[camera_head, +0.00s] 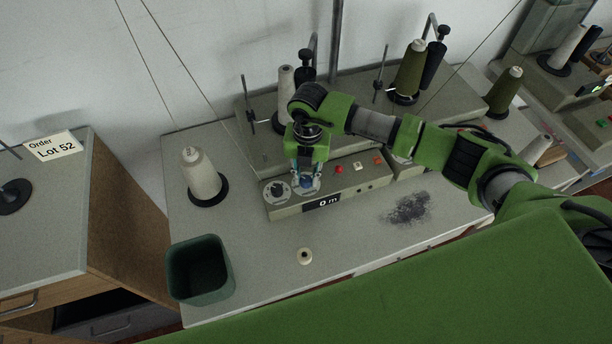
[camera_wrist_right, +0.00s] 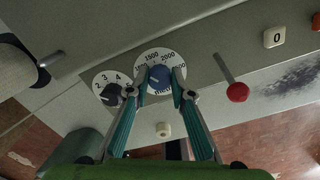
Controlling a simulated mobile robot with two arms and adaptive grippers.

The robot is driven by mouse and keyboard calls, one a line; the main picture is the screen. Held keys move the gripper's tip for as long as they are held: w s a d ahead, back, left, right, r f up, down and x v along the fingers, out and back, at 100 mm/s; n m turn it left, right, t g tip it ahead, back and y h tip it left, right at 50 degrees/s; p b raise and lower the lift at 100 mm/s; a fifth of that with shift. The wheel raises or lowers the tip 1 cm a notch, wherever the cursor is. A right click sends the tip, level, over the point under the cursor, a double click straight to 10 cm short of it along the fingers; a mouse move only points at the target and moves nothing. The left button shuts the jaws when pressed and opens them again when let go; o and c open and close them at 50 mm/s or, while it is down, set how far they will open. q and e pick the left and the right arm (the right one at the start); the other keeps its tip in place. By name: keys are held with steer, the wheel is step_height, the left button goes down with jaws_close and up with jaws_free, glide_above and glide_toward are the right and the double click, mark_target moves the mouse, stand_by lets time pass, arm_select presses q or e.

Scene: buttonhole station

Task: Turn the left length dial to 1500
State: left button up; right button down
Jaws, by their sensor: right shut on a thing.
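The left length dial (camera_wrist_right: 158,80) is a blue knob on a round white scale with 1500 and 2000 legible at its upper edge. Which mark the knob points to is too small to tell. My right gripper (camera_wrist_right: 160,93) comes down on it from above, its teal fingers shut on the sides of the knob. In the head view, my right gripper (camera_head: 306,182) partly covers the dial on the front box of the left machine. The display (camera_head: 324,202) beside it reads 0 m. My left gripper is not in view.
A black knob (camera_wrist_right: 111,93) on a smaller numbered scale sits close beside the dial. A thread cone (camera_head: 199,174), a dark green bin (camera_head: 183,272) and a small spool (camera_head: 304,256) stand on the table.

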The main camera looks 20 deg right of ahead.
mark_target(307, 179)
steer(key=m, duration=0.3)
steer(key=shift+m, duration=0.3)
steer(key=shift+r+m, duration=0.1)
steer(key=shift+m, duration=1.6)
steer(key=c, duration=1.8)
jaws_free()
step_height(307, 179, up, 12)
steer(key=shift+s+d+f, duration=0.1)
steer(key=shift+s, duration=0.05)
